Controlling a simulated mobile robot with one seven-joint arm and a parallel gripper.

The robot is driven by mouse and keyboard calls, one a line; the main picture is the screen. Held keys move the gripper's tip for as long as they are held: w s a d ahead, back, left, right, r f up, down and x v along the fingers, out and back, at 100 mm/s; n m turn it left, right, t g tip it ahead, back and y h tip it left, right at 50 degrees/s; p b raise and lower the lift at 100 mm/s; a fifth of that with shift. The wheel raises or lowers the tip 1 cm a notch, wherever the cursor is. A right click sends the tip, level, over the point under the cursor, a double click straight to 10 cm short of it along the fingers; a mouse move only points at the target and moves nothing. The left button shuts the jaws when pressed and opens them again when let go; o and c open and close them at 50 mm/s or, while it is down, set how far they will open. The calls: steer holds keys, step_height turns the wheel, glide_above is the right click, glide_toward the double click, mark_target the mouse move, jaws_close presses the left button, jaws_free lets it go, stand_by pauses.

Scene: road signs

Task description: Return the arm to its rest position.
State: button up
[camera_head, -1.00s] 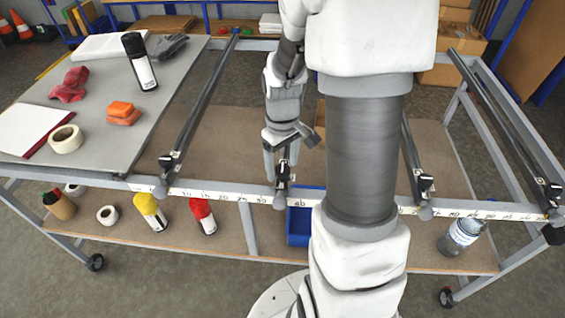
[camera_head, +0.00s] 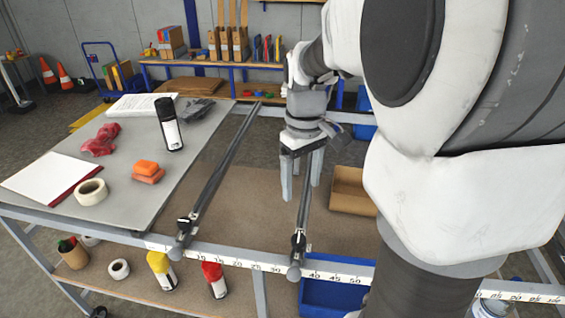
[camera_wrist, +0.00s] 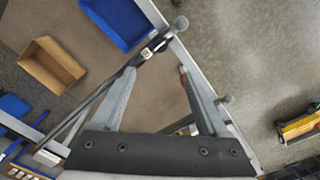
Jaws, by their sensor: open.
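My gripper (camera_head: 301,178) points down over the open frame of the work table, right of the grey table top (camera_head: 63,168). Its two fingers are apart with nothing between them, and they also show spread in the wrist view (camera_wrist: 158,88). In the head view the fingers are in front of or close beside a dark crossbar (camera_head: 303,218); I cannot tell whether they touch it. My arm fills the right side of the head view and hides the table's right part.
The lower shelf holds a blue bin (camera_head: 330,297), a cardboard box (camera_head: 350,192), a yellow bottle (camera_head: 161,270) and a red bottle (camera_head: 214,279).

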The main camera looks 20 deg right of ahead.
steer(key=shift+r, duration=0.3)
steer(key=s+a+r+m+t, duration=0.1)
steer(key=s+a+r+t, duration=0.1)
steer(key=s+a, duration=0.3)
steer(key=s+a+r+m+t, duration=0.1)
steer(key=s+a+r+t, duration=0.1)
steer(key=s+a, duration=0.3)
steer(key=shift+s+a+r+t, duration=0.25)
steer(key=shift+s+t, duration=0.55)
steer(key=shift+s, duration=0.45)
